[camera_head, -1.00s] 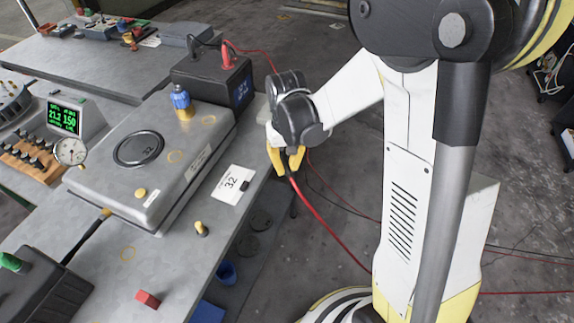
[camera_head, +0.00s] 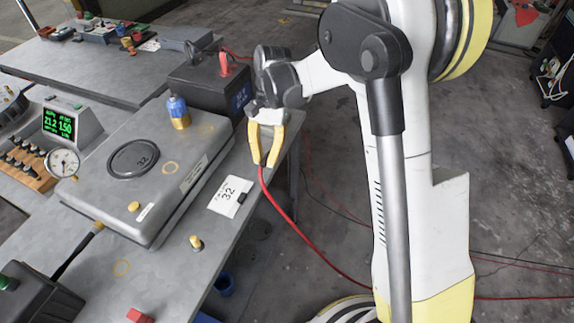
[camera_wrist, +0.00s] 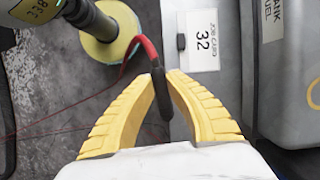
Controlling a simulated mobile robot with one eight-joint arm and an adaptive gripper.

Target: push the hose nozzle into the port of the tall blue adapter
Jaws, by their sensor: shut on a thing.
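The tall blue adapter (camera_head: 179,112) has a blue top and a brass-coloured base. It stands upright on the grey tank (camera_head: 205,138) in the head view, and its port opening cannot be made out. My gripper (camera_head: 264,164) is right of and slightly lower than it in the picture, apart from it, near the bench's right edge. In the wrist view, my yellow fingers (camera_wrist: 160,76) are shut on the dark hose nozzle (camera_wrist: 162,98), with the red hose (camera_wrist: 147,48) running from its upper end. The nozzle is hidden by the fingers in the head view.
A black box (camera_head: 210,86) with red and black plugs stands behind the tank. A job card marked 32 (camera_head: 230,197) and a small brass fitting (camera_head: 196,243) lie along the bench's right side. A gauge (camera_head: 63,163) stands left of the tank. The red hose trails to the floor.

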